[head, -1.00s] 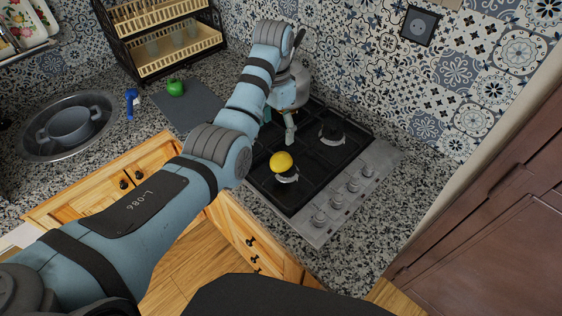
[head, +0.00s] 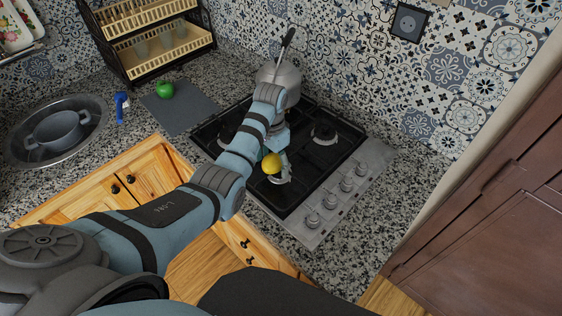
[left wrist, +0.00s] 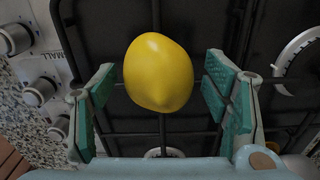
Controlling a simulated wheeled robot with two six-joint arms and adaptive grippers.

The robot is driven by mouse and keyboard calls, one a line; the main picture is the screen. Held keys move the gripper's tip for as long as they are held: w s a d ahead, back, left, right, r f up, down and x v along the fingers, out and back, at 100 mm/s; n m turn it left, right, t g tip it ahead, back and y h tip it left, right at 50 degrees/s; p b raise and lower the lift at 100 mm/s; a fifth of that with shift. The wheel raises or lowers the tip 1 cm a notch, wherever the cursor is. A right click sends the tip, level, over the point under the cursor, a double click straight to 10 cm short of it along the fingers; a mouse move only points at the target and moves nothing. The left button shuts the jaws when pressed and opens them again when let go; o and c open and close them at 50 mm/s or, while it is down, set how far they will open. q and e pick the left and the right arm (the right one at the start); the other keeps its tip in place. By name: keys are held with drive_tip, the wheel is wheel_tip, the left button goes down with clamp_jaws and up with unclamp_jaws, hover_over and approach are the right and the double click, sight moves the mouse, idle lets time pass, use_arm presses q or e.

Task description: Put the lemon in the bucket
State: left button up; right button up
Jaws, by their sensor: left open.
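The yellow lemon (head: 271,163) sits on the black gas hob (head: 300,183), near its front burner. My left gripper (head: 279,147) is low over the hob, right at the lemon and pointing down. In the left wrist view the lemon (left wrist: 159,72) lies between the two open teal-padded fingers (left wrist: 160,90), with a gap visible on each side. Whether the fingertips reach down beside the lemon is hard to tell. No bucket is seen in these frames. My right gripper is not in view.
A grey metal pot (head: 283,78) with an upright dark handle stands at the back of the hob. A green apple (head: 164,90) lies on a dark board (head: 183,112). A sink (head: 85,142) holding a grey pot is at left, beside a dish rack (head: 160,48).

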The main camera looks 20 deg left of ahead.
use_arm(q)
drive_tip(key=shift+s, duration=0.1)
drive_tip(key=c, duration=0.6)
drive_tip(key=shift+d, duration=0.1)
drive_tip(key=c, duration=0.8)
drive_tip(key=shift+r, duration=0.15)
